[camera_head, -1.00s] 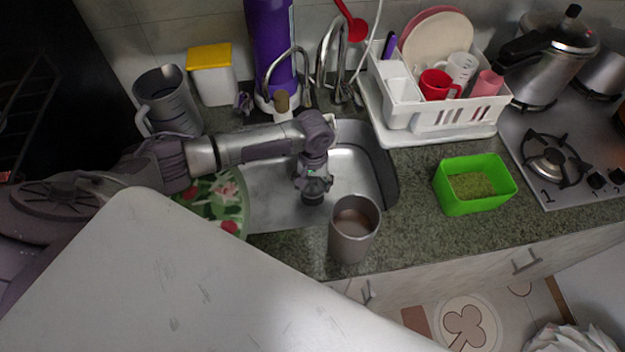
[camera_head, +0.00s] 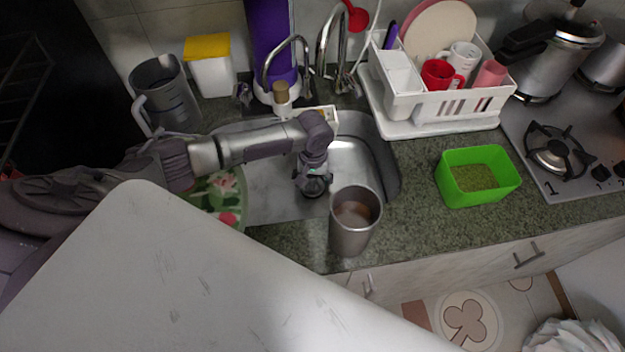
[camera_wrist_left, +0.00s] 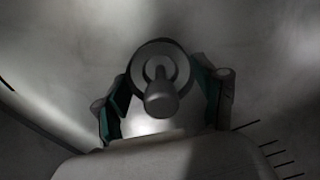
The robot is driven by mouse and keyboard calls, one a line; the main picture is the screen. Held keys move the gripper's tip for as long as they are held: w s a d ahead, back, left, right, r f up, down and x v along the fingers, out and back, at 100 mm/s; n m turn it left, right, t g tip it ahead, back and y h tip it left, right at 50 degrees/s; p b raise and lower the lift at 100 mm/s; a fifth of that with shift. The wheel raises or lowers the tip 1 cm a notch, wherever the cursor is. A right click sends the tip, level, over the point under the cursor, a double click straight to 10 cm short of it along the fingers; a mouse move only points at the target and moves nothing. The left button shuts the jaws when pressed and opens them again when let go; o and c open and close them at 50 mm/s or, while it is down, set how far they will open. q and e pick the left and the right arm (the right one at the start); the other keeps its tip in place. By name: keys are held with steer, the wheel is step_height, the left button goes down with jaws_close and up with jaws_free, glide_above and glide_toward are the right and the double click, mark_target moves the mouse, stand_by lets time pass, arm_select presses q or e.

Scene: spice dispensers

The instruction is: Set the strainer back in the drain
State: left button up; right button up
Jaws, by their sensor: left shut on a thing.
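My left gripper (camera_head: 313,182) points down inside the steel sink (camera_head: 265,198). In the left wrist view its two fingers (camera_wrist_left: 163,102) stand on either side of a round, dark grey strainer (camera_wrist_left: 160,62) with a knob in its middle, and it is shut on it. In the head view the strainer is a small dark shape at the gripper's tip, low over the sink floor. The drain is hidden beneath the gripper and strainer, so I cannot tell whether the strainer is seated. My right gripper is not in view.
A grey cup (camera_head: 355,222) stands on the counter at the sink's front edge, close to my left gripper. A floral plate (camera_head: 222,192) is at the sink's left. Behind are a tap (camera_head: 283,60) and a white dish rack (camera_head: 440,110). A green container (camera_head: 478,178) stands right.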

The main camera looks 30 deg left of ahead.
arm_select(q)
steer(key=shift+f+b, duration=0.35)
steer(key=shift+f, duration=0.35)
steer(key=o, duration=1.2)
steer(key=shift+c, duration=0.2)
steer(key=shift+r, duration=0.15)
